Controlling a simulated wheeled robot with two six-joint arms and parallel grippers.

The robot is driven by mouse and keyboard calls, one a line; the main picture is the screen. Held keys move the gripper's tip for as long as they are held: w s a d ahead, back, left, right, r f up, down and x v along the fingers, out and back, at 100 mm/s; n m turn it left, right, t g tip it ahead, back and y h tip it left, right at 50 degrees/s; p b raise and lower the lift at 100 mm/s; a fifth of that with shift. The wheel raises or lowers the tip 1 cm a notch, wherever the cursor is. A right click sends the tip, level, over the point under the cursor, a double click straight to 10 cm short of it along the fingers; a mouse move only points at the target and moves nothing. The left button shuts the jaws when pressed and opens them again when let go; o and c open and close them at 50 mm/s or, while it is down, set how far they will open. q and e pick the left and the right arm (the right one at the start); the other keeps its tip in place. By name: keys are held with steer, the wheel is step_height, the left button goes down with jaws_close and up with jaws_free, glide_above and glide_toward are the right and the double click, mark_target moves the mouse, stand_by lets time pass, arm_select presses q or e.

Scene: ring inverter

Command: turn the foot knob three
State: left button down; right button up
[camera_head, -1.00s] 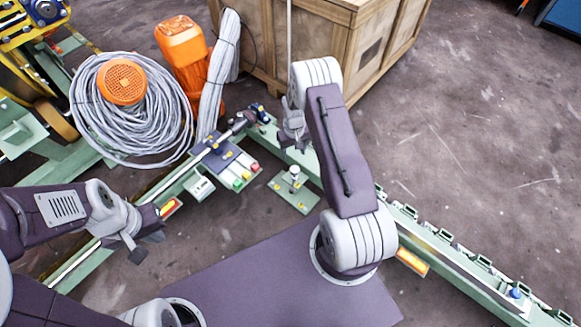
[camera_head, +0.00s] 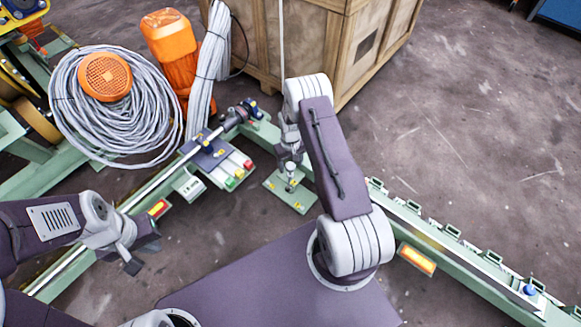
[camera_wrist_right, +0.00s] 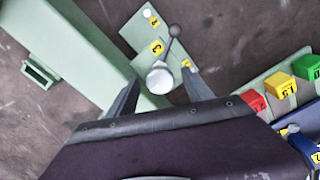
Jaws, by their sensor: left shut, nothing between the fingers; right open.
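The foot knob (camera_head: 291,170) stands on a small green plate (camera_head: 300,202) near the floor. In the right wrist view the knob (camera_wrist_right: 160,79) shows as a pale round top with a lever ending in a dark ball (camera_wrist_right: 174,31), pointing up and slightly right. Yellow number tags lie on the plate around it. My right gripper (camera_head: 291,157) hangs just above the knob, fingers down. In the wrist view its open fingers (camera_wrist_right: 161,88) appear on either side of the knob; contact cannot be told. My left gripper (camera_head: 140,261) is shut and empty at the left.
A control block with coloured buttons (camera_head: 237,176) sits left of the plate. A green rail (camera_head: 455,260) runs toward the lower right. A wooden crate (camera_head: 300,40) stands behind, and a grey cable coil (camera_head: 115,130) lies at the left. Floor at right is clear.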

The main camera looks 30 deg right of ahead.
steer(key=shift+r, duration=0.1)
jaws_close()
steer(key=shift+r+m+p, duration=0.15)
steer(key=shift+m+p, duration=0.8)
steer(key=shift+m, duration=0.25)
steer(key=m+p, duration=0.2)
steer(key=m, duration=0.2)
steer(key=shift+m, duration=0.3)
steer(key=m+p, duration=0.1)
steer(key=m, duration=0.3)
steer(key=shift+m+p, duration=0.3)
steer(key=shift+m, duration=2.1)
